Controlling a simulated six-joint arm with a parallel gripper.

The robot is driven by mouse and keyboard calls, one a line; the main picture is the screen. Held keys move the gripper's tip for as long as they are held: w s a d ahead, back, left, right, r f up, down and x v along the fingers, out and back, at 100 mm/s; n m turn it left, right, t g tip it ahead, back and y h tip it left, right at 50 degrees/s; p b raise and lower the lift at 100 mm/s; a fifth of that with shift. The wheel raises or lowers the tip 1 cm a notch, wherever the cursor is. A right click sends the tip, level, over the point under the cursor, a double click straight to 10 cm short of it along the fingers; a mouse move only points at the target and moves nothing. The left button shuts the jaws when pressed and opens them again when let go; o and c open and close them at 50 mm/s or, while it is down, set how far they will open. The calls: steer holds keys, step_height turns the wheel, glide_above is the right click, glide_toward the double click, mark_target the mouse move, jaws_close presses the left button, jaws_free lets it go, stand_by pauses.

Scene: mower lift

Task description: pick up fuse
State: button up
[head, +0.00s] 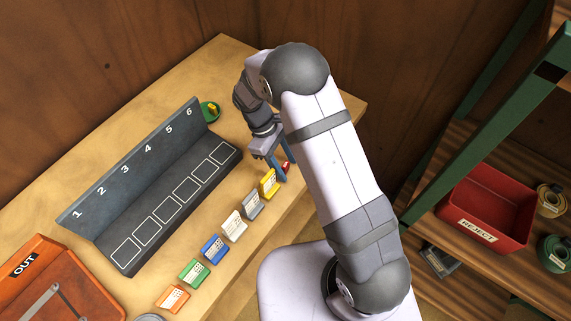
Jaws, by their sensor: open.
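No item is labelled as the fuse, and I cannot tell for sure which thing it is. A small yellow piece (213,107) sits on a round green dish (206,117) at the far end of the numbered rack; it may be the fuse. My gripper (273,171) is open and points down over the workbench, with its blue fingers close to the yellow tagged block (268,184). A small red item (286,166) shows beside the fingers, partly hidden. Nothing shows between the fingers. I cannot tell their exact height above the bench.
The dark rack (140,180) numbered 1 to 6 has empty outlined squares. Tagged blocks line the front: orange (173,298), green (195,271), blue (214,249), white (234,226), grey (252,205). An orange OUT box (60,285) stands lower left; a red REJECT bin (487,208) sits right.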

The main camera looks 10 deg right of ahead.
mark_target(286, 164)
steer(key=c, duration=1.1)
step_height(286, 164, up, 10)
steer(key=b, duration=0.3)
steer(key=shift+d+f, duration=0.1)
steer(key=d+f+m+y, duration=0.1)
steer(key=d+m, duration=0.1)
steer(key=m, duration=0.1)
steer(key=d+f+m+g+y, duration=0.1)
steer(key=d+f+m, duration=0.1)
steer(key=m, duration=0.1)
steer(key=d+f+m+y, duration=0.1)
steer(key=d+m, duration=0.1)
steer(key=m, duration=0.1)
steer(key=shift+s+f+g, duration=0.2)
steer(key=shift+f+g, duration=0.05)
steer(key=shift+g, duration=0.15)
steer(key=shift+d+f+m+y, duration=0.4)
steer(key=shift+d+m, duration=0.05)
steer(key=shift+m, duration=0.55)
